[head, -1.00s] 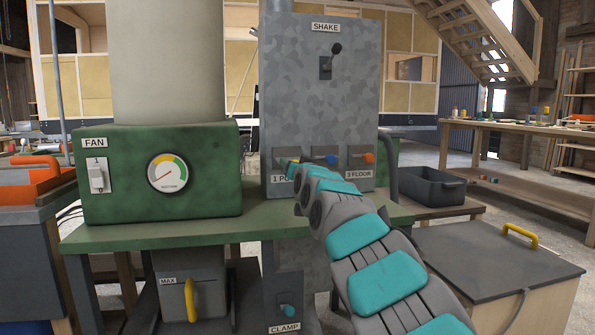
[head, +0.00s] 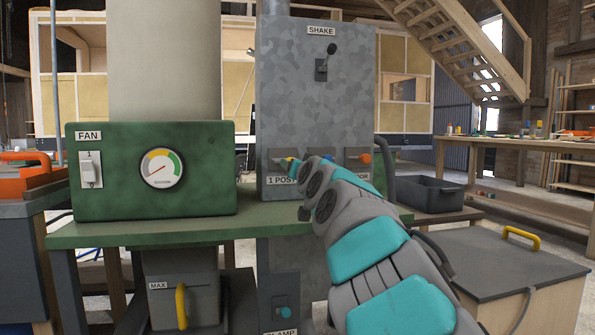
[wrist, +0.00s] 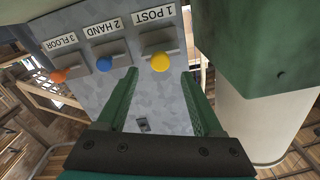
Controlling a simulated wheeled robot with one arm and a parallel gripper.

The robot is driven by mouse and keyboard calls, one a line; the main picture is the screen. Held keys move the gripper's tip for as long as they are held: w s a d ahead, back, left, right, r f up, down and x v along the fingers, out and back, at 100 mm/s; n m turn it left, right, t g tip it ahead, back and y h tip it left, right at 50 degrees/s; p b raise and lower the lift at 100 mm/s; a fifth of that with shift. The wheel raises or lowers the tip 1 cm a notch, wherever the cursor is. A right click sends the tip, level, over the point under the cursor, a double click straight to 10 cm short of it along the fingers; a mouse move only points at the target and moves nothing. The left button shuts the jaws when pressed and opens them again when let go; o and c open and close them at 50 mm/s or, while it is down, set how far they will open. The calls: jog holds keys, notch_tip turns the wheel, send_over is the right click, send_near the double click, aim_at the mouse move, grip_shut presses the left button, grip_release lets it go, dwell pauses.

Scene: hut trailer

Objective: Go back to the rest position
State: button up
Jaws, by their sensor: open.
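My gripper (wrist: 160,78) is open and empty in the wrist view. Its two green fingers point at the grey panel (wrist: 165,110), and the yellow knob (wrist: 160,62) labelled 1 POST appears between the fingertips. I cannot tell whether they touch it. The blue knob (wrist: 104,64) labelled 2 HAND and the orange knob (wrist: 58,76) labelled 3 FLOOR sit to its left. In the head view my arm reaches up from the bottom right to the grey cabinet (head: 315,100). The fingers are mostly hidden there.
A green FAN box (head: 110,185) with a gauge stands left on the green bench (head: 150,230). A SHAKE lever (head: 332,50) is high on the cabinet. A dark bin (head: 430,193) and a lidded box (head: 500,262) are at right. A green block (wrist: 265,50) is close beside my gripper.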

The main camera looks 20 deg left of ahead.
dwell(0.3)
jog(key=s+d+f+m+g+h, duration=0.1)
jog(key=d+f+h, duration=0.3)
jog(key=d, duration=0.7)
jog(key=s+d+f+m+g+h, duration=0.1)
jog(key=d+f+m+h, duration=0.1)
jog(key=d+f, duration=0.6)
jog(key=s+d+f+m+g+h, duration=0.15)
jog(key=s+d+f+g, duration=0.35)
jog(key=s+d+f, duration=0.9)
jog(key=s+d+f+g+h, duration=0.1)
jog(key=s+d+f+g, duration=0.3)
jog(key=s, duration=0.8)
jog(key=s+d+f+n+g+h, duration=0.1)
jog(key=s+d+f+g, duration=0.2)
jog(key=s+f, duration=0.6)
jog(key=s+d+f+g+h, duration=0.1)
jog(key=s+d+f+g, duration=0.2)
jog(key=s, duration=1.1)
notch_tip(320, 180, up, 14)
jog(key=p, duration=1.5)
jog(key=shift+w+r, duration=0.2)
jog(key=shift+w, duration=0.05)
jog(key=shift+y, duration=0.25)
